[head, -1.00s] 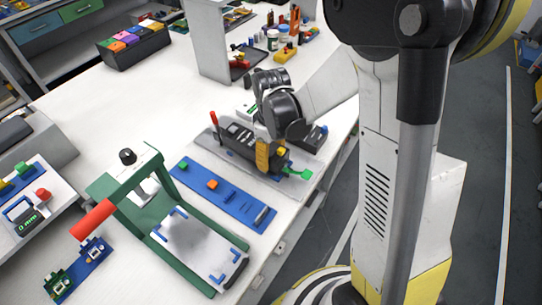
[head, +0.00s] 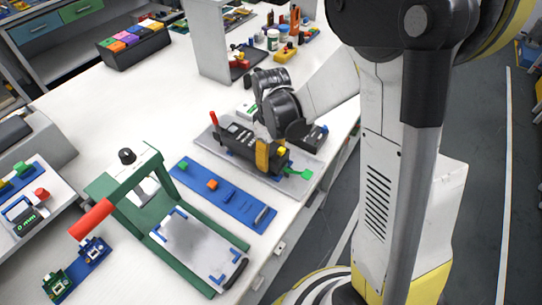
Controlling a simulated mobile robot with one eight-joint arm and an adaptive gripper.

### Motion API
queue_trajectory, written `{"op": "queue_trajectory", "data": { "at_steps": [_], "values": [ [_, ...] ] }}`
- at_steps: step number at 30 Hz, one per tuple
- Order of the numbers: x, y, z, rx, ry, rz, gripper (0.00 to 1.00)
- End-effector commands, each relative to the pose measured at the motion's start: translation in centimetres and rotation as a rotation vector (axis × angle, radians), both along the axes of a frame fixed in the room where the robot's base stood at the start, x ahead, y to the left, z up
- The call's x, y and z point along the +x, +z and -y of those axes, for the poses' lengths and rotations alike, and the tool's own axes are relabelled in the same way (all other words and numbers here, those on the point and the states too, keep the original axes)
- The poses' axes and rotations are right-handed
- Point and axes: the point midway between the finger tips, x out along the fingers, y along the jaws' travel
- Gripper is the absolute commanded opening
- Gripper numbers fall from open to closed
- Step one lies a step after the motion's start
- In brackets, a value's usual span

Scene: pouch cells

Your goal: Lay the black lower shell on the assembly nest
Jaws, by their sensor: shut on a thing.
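My gripper (head: 268,155) is at the right-hand part of the white bench, reaching in from the right, its jaws shut on the black lower shell (head: 236,136). The shell is a long dark piece lying roughly level, low over the grey plate (head: 206,139) that looks like the assembly nest. A red upright peg or handle stands at the plate's far left, and a green tab (head: 299,174) shows at its near right end. The gripper hides part of the shell and plate. I cannot tell whether the shell touches the nest.
A blue fixture strip (head: 235,203) lies just in front of the plate. A green press frame with a red handle (head: 92,220) stands front left. A small black box (head: 315,136) sits right of my gripper. A white upright panel (head: 207,45) stands behind. Open bench lies to the left.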

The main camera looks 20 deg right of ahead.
Motion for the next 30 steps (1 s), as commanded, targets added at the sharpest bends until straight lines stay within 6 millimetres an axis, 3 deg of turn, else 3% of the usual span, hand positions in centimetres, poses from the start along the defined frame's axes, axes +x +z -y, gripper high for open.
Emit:
{"op": "queue_trajectory", "data": {
  "at_steps": [24,25,27,30],
  "values": [
    [0.0,-2.1,0.0,0.0,0.0,0.0,0.24],
    [0.0,-2.0,0.0,0.0,0.0,0.0,0.62],
    [0.0,-2.0,0.0,0.0,0.0,0.0,0.81],
    [0.0,-1.9,0.0,0.0,0.0,0.0,0.81]
  ]
}}
